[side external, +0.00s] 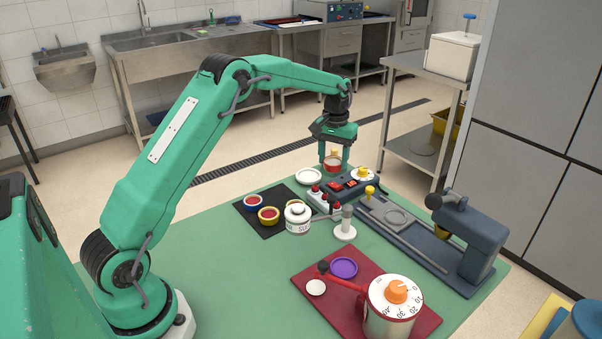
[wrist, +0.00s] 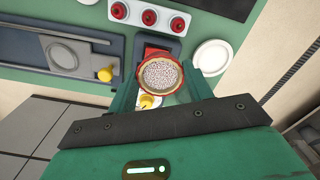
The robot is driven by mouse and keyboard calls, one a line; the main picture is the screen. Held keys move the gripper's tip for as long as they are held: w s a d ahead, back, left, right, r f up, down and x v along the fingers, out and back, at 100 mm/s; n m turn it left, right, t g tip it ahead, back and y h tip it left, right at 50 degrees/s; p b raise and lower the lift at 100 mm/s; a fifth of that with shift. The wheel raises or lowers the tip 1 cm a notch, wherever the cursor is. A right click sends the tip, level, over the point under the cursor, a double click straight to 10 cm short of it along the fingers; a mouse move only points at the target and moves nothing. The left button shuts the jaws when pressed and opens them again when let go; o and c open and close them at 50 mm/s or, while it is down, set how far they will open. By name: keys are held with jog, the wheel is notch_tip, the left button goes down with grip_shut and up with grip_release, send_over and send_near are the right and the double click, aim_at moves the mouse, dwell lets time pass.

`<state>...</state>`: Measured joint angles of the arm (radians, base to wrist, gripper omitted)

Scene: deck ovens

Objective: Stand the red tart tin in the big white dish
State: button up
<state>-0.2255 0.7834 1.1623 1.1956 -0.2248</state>
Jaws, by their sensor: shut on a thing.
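My gripper (side external: 334,158) is shut on the red tart tin (side external: 333,164) and holds it up above the far edge of the green table. In the wrist view the tin (wrist: 160,77) sits between the fingers, with a reddish rim and pale speckled contents. A white dish (side external: 309,176) lies empty on the table, to the left of and below the held tin; it also shows in the wrist view (wrist: 212,56).
A dark control box (side external: 345,188) with red switches stands close below the held tin. A dark mat (side external: 247,219) holds several small tins. A grey press (side external: 470,235) is at right. A red board (side external: 300,265) carries a purple dish and a dial timer (side external: 390,318). The green front left is clear.

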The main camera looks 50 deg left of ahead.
jog(key=n, duration=0.2)
send_over(308, 177)
jog(key=shift+w+a+f, duration=0.1)
jog(key=shift+f, duration=0.75)
jog(key=shift+f, duration=0.15)
jog(key=shift+f, duration=2.8)
jog(key=shift+f, duration=0.6)
jog(key=o, duration=0.8)
jog(key=shift+r, duration=0.15)
notch_tip(308, 177, up, 11)
dwell(0.6)
